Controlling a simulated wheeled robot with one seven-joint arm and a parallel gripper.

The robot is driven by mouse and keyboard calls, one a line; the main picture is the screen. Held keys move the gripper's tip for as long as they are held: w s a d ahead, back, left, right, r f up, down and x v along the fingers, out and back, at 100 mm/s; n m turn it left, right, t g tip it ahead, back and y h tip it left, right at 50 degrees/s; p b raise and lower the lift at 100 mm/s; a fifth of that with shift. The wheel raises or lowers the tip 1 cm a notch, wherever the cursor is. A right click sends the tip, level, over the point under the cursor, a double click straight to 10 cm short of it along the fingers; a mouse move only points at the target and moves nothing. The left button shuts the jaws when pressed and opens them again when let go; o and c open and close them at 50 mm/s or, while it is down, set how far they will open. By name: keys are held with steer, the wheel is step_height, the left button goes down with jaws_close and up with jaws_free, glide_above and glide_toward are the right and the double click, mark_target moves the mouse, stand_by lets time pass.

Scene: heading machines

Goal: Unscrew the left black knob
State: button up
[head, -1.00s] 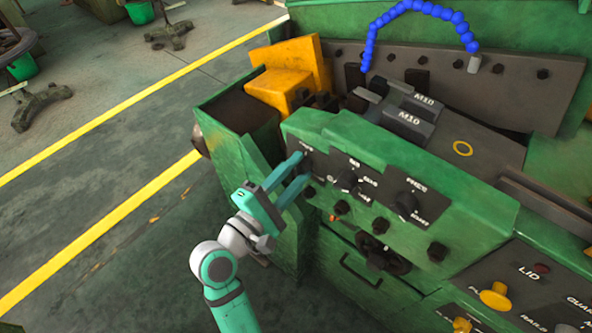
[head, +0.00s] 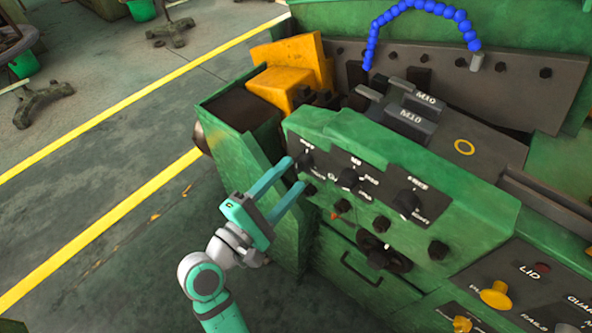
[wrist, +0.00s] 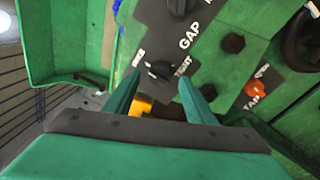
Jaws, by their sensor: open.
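The left black knob (head: 306,160) sits at the left end of the dark label strip on the green machine's sloped panel. In the wrist view the knob (wrist: 160,70) shows just beyond and between my fingertips, beside partly hidden white lettering. My gripper (head: 297,173) is open, its two teal fingers pointing at the panel's left end, with nothing held. The fingertips appear just short of the knob, not closed on it. The wrist view shows both fingers of my gripper (wrist: 160,82) spread apart.
Further black knobs stand to the right, a middle one (head: 348,178) and a right one (head: 406,203). A black handwheel (head: 378,256) and an orange-red knob (head: 335,215) lie below. A yellow block (head: 281,88) is behind. Open floor lies left.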

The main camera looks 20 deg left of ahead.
steer(key=v, duration=0.7)
steer(key=shift+s+f, duration=0.1)
steer(key=shift+s, duration=0.05)
